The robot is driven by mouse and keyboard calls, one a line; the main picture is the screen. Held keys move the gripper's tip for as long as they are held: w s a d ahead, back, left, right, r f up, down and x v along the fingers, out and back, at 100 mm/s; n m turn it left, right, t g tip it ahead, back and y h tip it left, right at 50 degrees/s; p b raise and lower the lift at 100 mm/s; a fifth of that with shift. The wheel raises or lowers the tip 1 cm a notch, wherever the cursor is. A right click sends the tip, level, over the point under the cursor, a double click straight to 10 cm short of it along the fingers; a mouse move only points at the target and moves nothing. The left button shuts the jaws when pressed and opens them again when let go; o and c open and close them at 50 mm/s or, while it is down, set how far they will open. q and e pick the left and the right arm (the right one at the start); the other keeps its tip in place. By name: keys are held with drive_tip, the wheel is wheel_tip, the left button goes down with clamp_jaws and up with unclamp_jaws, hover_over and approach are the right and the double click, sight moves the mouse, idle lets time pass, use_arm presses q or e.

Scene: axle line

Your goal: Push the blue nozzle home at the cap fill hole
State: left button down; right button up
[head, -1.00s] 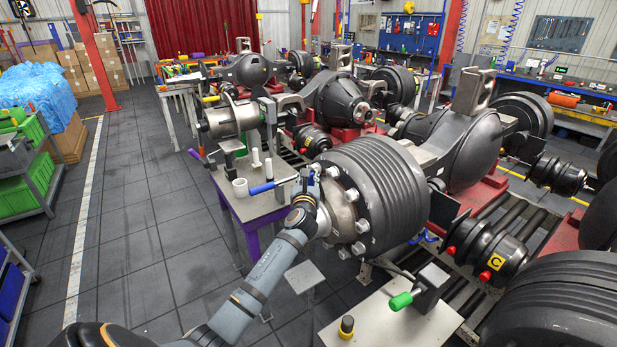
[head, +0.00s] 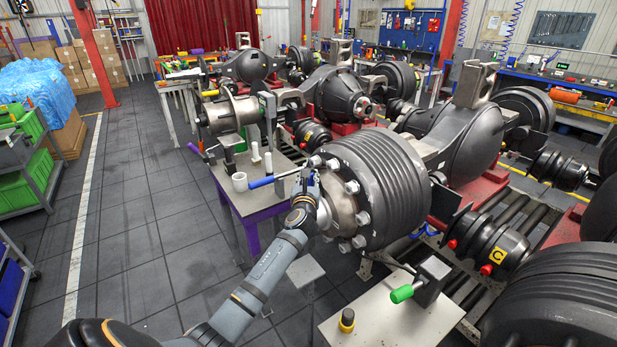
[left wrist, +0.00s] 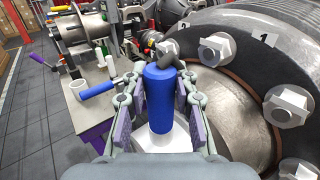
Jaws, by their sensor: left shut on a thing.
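The blue nozzle (left wrist: 159,98) stands upright between the purple-padded fingers of my left gripper (left wrist: 152,112) in the left wrist view. Its lower part is white, and a dark bent tip shows at its top. My left gripper (head: 307,186) is shut on it, close beside the outer face of the near wheel hub in the head view. The silver hub cap (left wrist: 232,108) is right of the nozzle, ringed by large bolts; it also shows in the head view (head: 340,210). I cannot make out the fill hole or whether the nozzle touches the cap. My right gripper is not in view.
A blue-handled bar (head: 262,182) is left of the gripper, by the purple-legged table (head: 262,205) with a white cup (head: 239,181). The ribbed drum (head: 385,190) stands close on the right.

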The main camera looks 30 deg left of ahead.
use_arm(q)
drive_tip(key=shift+f, duration=0.1)
drive_tip(key=c, duration=1)
unclamp_jaws()
drive_tip(key=v, duration=1.2)
